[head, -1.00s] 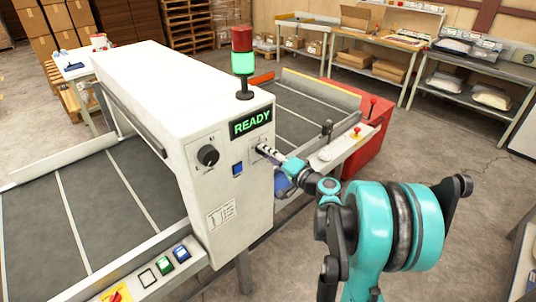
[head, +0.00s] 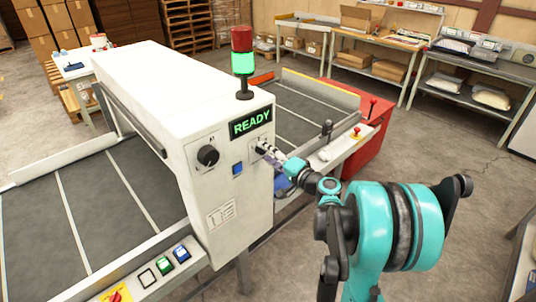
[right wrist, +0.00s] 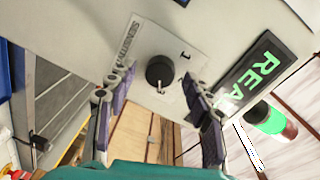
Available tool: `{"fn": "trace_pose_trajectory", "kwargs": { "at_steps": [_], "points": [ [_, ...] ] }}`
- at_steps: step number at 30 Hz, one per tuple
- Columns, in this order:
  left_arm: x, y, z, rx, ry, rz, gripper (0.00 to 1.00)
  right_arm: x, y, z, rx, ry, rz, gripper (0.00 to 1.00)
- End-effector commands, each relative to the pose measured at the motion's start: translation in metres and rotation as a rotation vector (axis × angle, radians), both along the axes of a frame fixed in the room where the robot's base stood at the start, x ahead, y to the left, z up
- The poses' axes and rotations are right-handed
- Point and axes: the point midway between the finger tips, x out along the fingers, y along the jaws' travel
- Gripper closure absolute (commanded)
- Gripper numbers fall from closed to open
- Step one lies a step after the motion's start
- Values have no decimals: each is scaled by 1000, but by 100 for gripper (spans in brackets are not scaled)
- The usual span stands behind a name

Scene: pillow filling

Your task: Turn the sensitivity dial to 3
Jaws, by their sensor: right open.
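The sensitivity dial (right wrist: 160,71) is a round black knob on a pale plate marked SENSITIVITY in the right wrist view. A light pointer on it faces the lower edge of that picture. A "1" shows beside it; the other marks are too small or hidden to read. My right gripper (right wrist: 158,78) is open, its purple-padded fingers on either side of the dial in that view. I cannot tell whether they touch it. In the head view my right gripper (head: 264,149) is at the dial's plate, covering most of it. My left gripper is not in view.
The white machine (head: 165,85) carries a green READY display (head: 251,123) above the plate, another black knob (head: 208,156) to the left and a blue button (head: 238,168). A signal light (head: 243,62) stands on top. Conveyor belts (head: 90,205) run through it. A red cabinet (head: 368,150) is behind.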

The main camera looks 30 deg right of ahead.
Motion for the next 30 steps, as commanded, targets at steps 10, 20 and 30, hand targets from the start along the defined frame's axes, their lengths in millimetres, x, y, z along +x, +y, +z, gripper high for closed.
{"fn": "trace_pose_trajectory", "kwargs": {
  "at_steps": [10, 20, 30],
  "points": [
    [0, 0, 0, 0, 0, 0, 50, -41, -10, 2, 0, 1, -4, 49],
    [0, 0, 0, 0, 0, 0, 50, -104, -23, 5, 0, 0, -4, 49],
    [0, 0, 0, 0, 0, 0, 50, -118, -24, 6, 0, 0, 1, 49]
  ]
}}
